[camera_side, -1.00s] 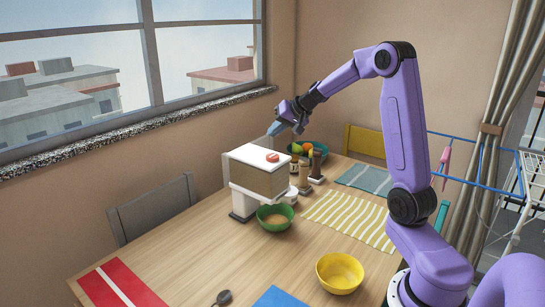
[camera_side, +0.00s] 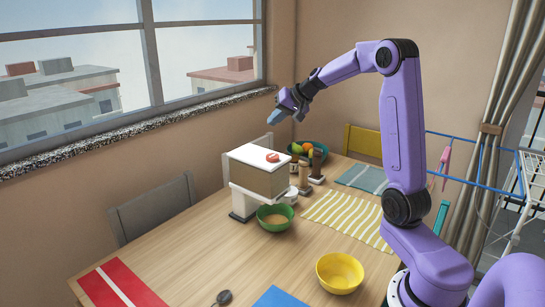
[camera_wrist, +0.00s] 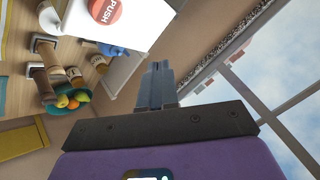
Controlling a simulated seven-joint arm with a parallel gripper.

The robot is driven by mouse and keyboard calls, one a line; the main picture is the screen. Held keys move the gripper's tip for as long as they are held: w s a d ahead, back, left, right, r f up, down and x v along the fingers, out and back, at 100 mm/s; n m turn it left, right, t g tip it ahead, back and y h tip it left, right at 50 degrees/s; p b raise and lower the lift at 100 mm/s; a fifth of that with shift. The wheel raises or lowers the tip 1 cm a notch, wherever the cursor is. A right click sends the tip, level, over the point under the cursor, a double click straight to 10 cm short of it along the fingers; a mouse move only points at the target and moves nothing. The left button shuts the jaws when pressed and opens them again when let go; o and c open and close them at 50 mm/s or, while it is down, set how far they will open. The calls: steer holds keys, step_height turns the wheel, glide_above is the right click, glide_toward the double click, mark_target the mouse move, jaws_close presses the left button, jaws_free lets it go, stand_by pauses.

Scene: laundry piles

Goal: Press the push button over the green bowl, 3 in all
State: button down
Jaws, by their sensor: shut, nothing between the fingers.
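The dispenser (camera_side: 258,178) is a box with a white top on a white stand. A round red push button (camera_side: 272,157) sits on its top; in the wrist view the button (camera_wrist: 106,10) reads "PUSH" at the top edge. The green bowl (camera_side: 284,225) stands on the table below the dispenser's front and holds some tan contents (camera_side: 275,217). My gripper (camera_side: 274,119) is shut and empty, raised above and behind the dispenser top, clear of the button. In the wrist view my gripper's fingers (camera_wrist: 158,68) are together, with the white top beyond them.
A yellow bowl (camera_side: 340,272) stands at the front right. Behind the dispenser are grinders (camera_side: 316,165) and a teal fruit bowl (camera_side: 321,149). A striped mat (camera_side: 347,218) lies to the right. The window sill (camera_side: 130,132) runs along the left wall.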

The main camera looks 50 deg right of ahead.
mark_target(270, 155)
steer(key=shift+f, duration=4.4)
steer(key=shift+f, duration=0.15)
steer(key=shift+f, duration=0.25)
steer(key=shift+f, duration=0.8)
steer(key=shift+r, duration=1.2)
steer(key=shift+r, duration=2.55)
